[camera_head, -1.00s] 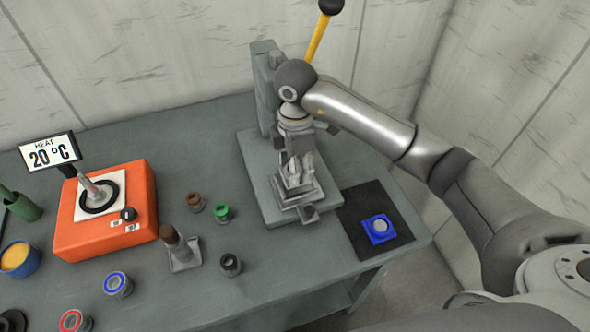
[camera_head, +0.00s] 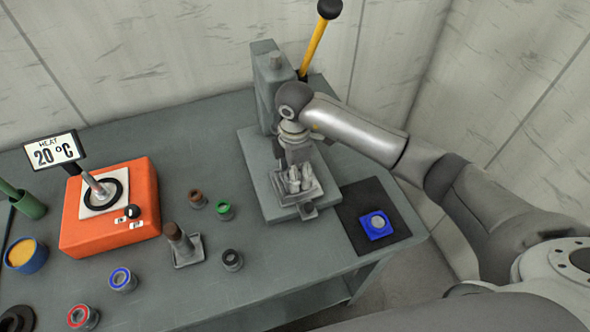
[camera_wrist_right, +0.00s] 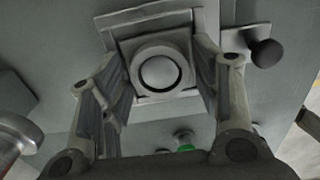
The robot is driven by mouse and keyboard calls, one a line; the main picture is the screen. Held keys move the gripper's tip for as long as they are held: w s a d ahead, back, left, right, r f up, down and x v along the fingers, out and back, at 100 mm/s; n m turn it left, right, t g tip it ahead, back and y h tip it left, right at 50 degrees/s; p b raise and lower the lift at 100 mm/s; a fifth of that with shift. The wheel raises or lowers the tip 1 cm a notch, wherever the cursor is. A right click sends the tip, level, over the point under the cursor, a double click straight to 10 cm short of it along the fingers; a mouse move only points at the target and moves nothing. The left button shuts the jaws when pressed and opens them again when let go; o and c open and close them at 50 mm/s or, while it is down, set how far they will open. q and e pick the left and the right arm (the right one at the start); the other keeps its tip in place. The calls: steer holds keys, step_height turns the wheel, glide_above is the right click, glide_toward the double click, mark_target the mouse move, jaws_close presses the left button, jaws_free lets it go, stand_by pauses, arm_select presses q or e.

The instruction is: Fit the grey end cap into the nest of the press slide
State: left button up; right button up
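The grey end cap (camera_wrist_right: 160,72) shows in the right wrist view as a square block with a round raised ring and pale centre. My right gripper (camera_wrist_right: 165,75) has one finger on each side of it, and the pads appear closed on its edges. Behind the cap lies the wider grey plate of the press slide (camera_wrist_right: 196,20). In the head view my right gripper (camera_head: 299,180) points down over the slide (camera_head: 309,212); its fingers mostly hide the cap and nest there. I cannot tell whether the cap rests in the nest or hangs just above it. My left gripper is not in view.
The press column (camera_head: 266,80) and its yellow lever (camera_head: 314,45) stand behind the slide. A blue square part (camera_head: 376,224) lies on a dark mat (camera_head: 396,207) to the right. An orange heater (camera_head: 140,185) and several ringed cups stand to the left.

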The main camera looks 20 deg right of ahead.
steer(key=shift+o, duration=0.4)
steer(key=shift+r, duration=0.1)
steer(key=shift+r, duration=0.15)
steer(key=shift+w+r, duration=0.1)
steer(key=shift+r, duration=0.25)
step_height(320, 180, up, 11)
steer(key=b, duration=0.2)
steer(key=shift+b, duration=0.35)
